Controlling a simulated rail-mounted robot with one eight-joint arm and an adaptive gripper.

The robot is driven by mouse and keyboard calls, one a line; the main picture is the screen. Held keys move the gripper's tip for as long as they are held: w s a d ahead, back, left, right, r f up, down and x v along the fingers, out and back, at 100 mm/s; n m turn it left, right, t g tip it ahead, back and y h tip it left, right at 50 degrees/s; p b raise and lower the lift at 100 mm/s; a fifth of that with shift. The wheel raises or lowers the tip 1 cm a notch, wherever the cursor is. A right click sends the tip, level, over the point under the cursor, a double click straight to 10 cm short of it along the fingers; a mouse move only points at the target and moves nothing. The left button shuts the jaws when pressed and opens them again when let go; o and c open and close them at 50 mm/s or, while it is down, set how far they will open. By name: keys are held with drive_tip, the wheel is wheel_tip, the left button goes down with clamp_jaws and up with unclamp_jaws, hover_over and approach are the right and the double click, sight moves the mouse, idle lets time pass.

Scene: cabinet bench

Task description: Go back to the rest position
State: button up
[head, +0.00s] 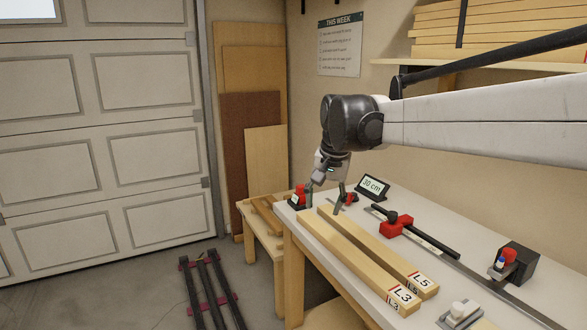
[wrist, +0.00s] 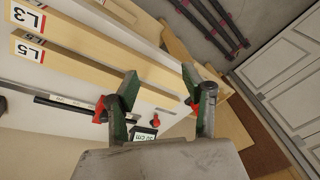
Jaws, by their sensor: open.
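My gripper (head: 325,198) is at the far end of the workbench, pointing down, at the end of my outstretched arm. Its two dark fingers are apart. In the wrist view my gripper (wrist: 158,76) shows its green-sided fingers spread, with nothing held between them. Two long wooden boards, L3 (head: 345,260) and L5 (head: 375,251), lie side by side on the bench. Their far ends reach close to my gripper; whether a finger touches them cannot be told.
A "30 cm" display (head: 372,187) stands just right of my gripper. A red block with a black bar (head: 398,226), a black box with a red part (head: 515,262) and a small white device (head: 460,313) are on the bench (head: 449,245). A shelf (head: 470,65) hangs behind my arm.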

drive_tip(key=s+d+f+n+t, duration=0.1)
drive_tip(key=s+d+f, duration=0.2)
drive_tip(key=s, duration=0.7)
drive_tip(key=s+d+f+n+t, duration=0.1)
drive_tip(key=s+d+f, duration=0.3)
drive_tip(key=s, duration=0.7)
drive_tip(key=s+d+f+n+t+h, duration=0.1)
drive_tip(key=s+d+f+t, duration=0.1)
drive_tip(key=s+d, duration=0.4)
drive_tip(key=s+f+b, duration=0.1)
drive_tip(key=s, duration=0.4)
drive_tip(key=shift+f, duration=0.25)
